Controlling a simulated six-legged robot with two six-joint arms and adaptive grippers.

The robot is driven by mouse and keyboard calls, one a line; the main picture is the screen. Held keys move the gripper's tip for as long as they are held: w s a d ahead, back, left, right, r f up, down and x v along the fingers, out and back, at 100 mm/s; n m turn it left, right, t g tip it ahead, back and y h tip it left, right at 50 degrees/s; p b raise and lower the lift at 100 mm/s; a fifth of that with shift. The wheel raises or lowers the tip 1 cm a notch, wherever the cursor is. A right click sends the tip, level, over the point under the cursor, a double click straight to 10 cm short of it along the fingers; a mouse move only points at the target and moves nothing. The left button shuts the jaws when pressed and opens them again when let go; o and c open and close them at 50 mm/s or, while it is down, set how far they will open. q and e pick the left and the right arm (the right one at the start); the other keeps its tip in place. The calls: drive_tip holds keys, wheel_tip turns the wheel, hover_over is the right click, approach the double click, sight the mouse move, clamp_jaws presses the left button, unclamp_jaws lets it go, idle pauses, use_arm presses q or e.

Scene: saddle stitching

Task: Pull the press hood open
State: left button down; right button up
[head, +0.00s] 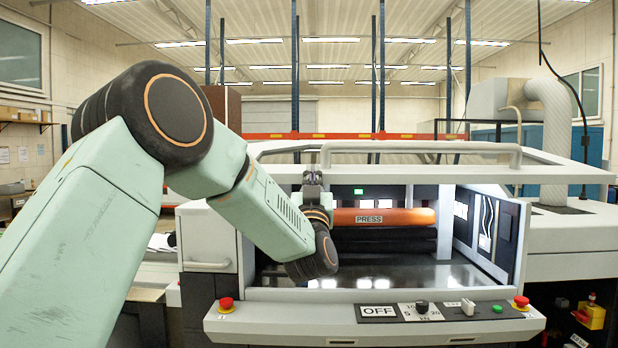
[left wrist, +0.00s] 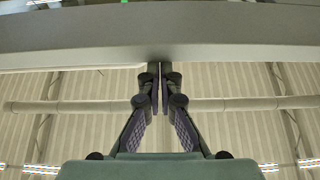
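The press hood (head: 560,173) is a pale grey frame over the front of the press, with a long bar handle (head: 420,147) along its top. The open space under its front edge shows the orange roller marked PRESS (head: 385,217). My left gripper (head: 312,175) points up in front of the press, by the hood's lower edge and near the handle's left end. In the left wrist view its fingers (left wrist: 160,75) are together with nothing seen between them. Their tips reach the lower edge of a broad grey beam (left wrist: 160,32); contact cannot be told. My right gripper is not in view.
Below the opening is a control panel (head: 375,322) with an OFF sign, a knob and red buttons (head: 226,304) at its ends. A white duct (head: 553,130) stands at the right. A yellow box (head: 590,314) is at the lower right.

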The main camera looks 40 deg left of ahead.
use_arm(q)
wheel_tip(320, 180, down, 10)
drive_tip(key=t+b, duration=0.1)
drive_tip(key=b, duration=0.8)
drive_tip(key=shift+w+a+f+y, duration=0.2)
drive_tip(key=shift+w+y, duration=0.1)
drive_tip(key=shift+w, duration=0.05)
drive_tip(key=shift+r, duration=0.1)
